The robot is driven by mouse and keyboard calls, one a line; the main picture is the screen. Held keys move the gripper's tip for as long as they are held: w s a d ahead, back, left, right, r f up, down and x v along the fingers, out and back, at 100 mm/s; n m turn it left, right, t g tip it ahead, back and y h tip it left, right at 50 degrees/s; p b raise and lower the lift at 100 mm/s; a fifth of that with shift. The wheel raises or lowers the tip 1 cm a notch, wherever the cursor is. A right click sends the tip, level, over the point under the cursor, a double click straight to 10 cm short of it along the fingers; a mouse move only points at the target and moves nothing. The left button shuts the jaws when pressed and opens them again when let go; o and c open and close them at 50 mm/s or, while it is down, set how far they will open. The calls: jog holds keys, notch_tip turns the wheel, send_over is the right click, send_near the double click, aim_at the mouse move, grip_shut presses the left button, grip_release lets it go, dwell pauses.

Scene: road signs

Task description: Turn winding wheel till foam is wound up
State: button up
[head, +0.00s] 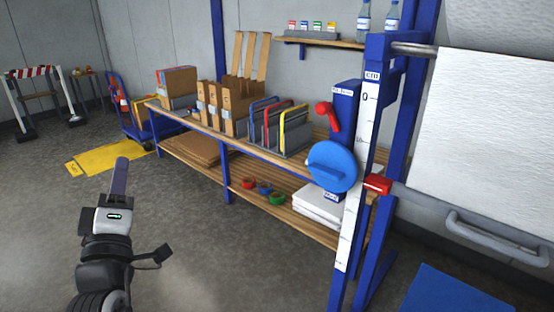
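A round blue wheel (333,167) is mounted on a blue upright housing at the right. A red crank-shaped handle (328,116) sits above it on the same housing. White foam (490,140) hangs as a broad sheet at the far right, below a metal roller (412,48); its right side runs out of view. A white ruler (352,200) marked "cm" stands between wheel and foam, with a red pointer (377,184) beside it. My gripper (120,177) is at the lower left, far from the wheel. Its fingers overlap in view, so their opening is unclear.
A wooden workbench (205,121) carries cardboard boxes and coloured racks. Rolls of tape and white sheets lie on its lower shelf. A grey bar handle (490,230) and a blue panel (455,292) are at the lower right. The floor between my gripper and the bench is clear.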

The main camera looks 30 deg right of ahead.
jog(key=s+d+f+m+g+h+p, duration=0.15)
jog(key=d+g+h, duration=0.25)
jog(key=d, duration=0.4)
jog(key=d+f+m+g+h, duration=0.25)
jog(key=d+g+h, duration=0.2)
jog(key=d, duration=0.45)
jog(key=g+h+p, duration=0.1)
jog(key=g+h, duration=0.1)
jog(key=g, duration=0.5)
send_near(322, 174)
jog(key=shift+m, duration=0.4)
jog(key=p+x, duration=0.2)
jog(key=x, duration=0.5)
jog(key=shift+d+r+p, duration=0.1)
jog(key=shift+d+p, duration=0.15)
jog(key=shift+p, duration=0.1)
jog(key=shift+w+d, duration=0.35)
jog(key=shift+d, duration=0.3)
jog(key=shift+c, duration=0.3)
grip_shut()
